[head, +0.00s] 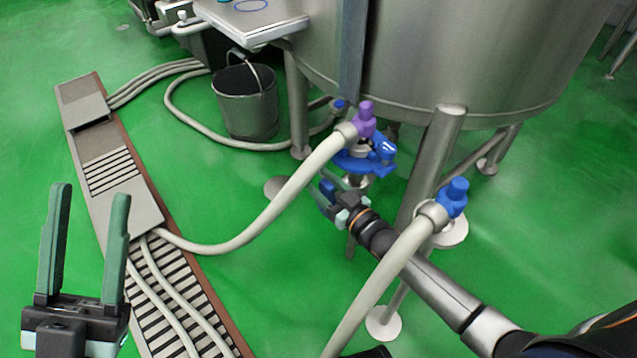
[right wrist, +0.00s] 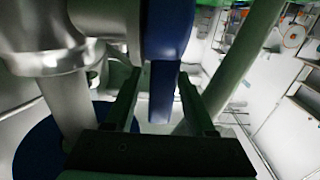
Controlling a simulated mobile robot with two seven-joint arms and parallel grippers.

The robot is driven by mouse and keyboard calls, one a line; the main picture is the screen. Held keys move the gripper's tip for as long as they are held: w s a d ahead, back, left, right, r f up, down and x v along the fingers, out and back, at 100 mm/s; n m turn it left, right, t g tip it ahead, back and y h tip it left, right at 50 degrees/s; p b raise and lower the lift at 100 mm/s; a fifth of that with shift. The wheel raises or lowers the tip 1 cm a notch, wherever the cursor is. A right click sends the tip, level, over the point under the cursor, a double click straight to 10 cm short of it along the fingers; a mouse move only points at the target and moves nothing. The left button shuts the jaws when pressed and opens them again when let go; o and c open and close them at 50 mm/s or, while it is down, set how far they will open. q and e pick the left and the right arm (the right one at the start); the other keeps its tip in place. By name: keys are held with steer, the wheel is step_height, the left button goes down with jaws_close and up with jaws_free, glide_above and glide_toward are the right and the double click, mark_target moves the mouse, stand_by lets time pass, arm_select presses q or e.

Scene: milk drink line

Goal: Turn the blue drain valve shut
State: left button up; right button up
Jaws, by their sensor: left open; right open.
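The blue drain valve (head: 380,152) sits under the steel tank, below the purple hose end. My right gripper (head: 343,184) reaches in from the lower right to just below the valve, with its jaws open. In the right wrist view the valve's blue handle (right wrist: 165,88) stands upright between the two open fingers (right wrist: 158,85), with a small gap on each side. A steel pipe fitting (right wrist: 45,35) is at the left there. My left gripper (head: 88,205) is open and empty over the floor at the lower left, away from the valve.
The steel tank (head: 460,60) stands on legs above the valve. Pale hoses (head: 290,205) run from the purple hose end (head: 364,117) and the blue hose end (head: 453,197). A bucket (head: 246,105) stands behind, left of the tank. A floor drain (head: 130,195) runs along the left.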

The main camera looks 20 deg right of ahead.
steer(key=shift+w+a, duration=0.1)
steer(key=shift+w, duration=0.1)
jaws_close()
stand_by(0.4)
stand_by(1.0)
